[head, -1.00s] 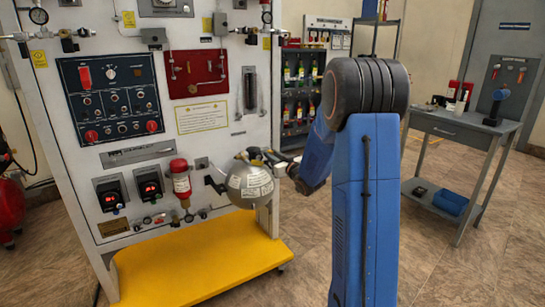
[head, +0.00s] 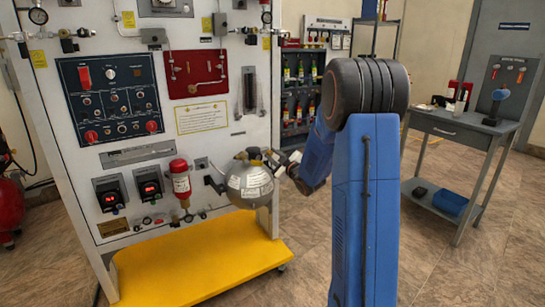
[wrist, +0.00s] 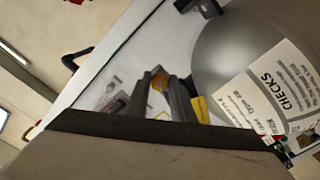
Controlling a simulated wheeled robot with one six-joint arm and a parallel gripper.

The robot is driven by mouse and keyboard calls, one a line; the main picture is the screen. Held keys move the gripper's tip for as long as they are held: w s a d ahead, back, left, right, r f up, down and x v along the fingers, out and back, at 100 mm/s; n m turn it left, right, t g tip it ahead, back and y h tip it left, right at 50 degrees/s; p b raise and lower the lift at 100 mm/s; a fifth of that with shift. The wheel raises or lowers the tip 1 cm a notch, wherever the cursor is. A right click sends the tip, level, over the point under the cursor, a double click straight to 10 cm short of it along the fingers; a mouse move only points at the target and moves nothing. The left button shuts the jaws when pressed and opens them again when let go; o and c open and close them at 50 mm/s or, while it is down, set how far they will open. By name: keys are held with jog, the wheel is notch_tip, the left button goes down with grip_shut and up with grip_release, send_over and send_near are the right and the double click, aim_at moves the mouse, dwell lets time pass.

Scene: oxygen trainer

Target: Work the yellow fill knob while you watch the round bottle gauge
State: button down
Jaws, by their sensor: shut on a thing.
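The round metal bottle (head: 250,185) with a white label hangs at the lower right of the white panel. In the wrist view the bottle (wrist: 212,58) fills the right side, and its label reads "CHECKS". My gripper (wrist: 160,80) is shut on this knob, beside the bottle. In the head view my gripper (head: 268,156) is small and dark at the bottle's top right, and the knob cannot be made out clearly. I cannot make out the round bottle gauge or its needle in either view.
The white panel (head: 215,130) carries switches and two red-lit displays. A red-and-white cylinder (head: 181,182) stands left of the bottle. A yellow platform (head: 195,262) juts out below. A grey side table (head: 455,128) stands at right, with open floor before it.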

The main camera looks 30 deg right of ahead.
dwell(0.4)
jog(key=c, duration=1.8)
grip_release()
jog(key=shift+s, duration=0.15)
jog(key=s, duration=1.7)
jog(key=shift+d, duration=0.3)
